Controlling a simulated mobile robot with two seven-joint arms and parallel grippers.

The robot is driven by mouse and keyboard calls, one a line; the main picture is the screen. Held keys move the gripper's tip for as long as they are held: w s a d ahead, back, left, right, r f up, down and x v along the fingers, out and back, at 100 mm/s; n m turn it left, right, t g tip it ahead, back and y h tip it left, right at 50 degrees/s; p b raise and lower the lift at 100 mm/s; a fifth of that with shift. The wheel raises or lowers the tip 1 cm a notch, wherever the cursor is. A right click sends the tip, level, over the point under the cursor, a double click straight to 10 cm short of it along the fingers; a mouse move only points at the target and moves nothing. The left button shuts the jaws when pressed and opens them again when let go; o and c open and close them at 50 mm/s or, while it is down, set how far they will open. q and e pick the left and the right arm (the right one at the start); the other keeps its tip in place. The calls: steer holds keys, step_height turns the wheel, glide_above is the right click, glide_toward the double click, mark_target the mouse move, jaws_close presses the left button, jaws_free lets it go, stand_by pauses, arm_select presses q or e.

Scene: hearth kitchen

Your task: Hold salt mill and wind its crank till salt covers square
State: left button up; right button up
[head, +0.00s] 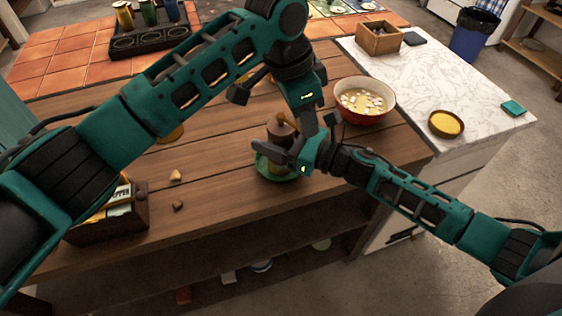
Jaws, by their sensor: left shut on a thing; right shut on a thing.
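The salt mill (281,130) stands upright over a round green dish (286,179) near the front edge of the wooden table. Its brown top shows; my grippers hide much of its body and crank. My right gripper (283,157) comes in from the right and is shut on the mill's body. My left gripper (307,126) reaches down from above, just right of the mill's top. It is shut on a part at the top, which looks like the crank; its fingers hide the grip. I cannot make out the square or any salt on it.
A red-rimmed bowl (364,101) with pale pieces stands right of the grippers. A small yellow-filled bowl (446,124) and a wooden box (378,38) are on the marble counter. A dark crate (118,213) stands at the table's left.

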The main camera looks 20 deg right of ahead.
arm_select(q)
steer(key=shift+s+a+f, duration=0.15)
steer(key=shift+a+f, duration=0.05)
steer(key=shift+a, duration=0.75)
arm_select(e)
steer(key=shift+w+d, duration=0.1)
steer(key=shift+d, duration=0.1)
arm_select(q)
steer(key=shift+a, duration=0.1)
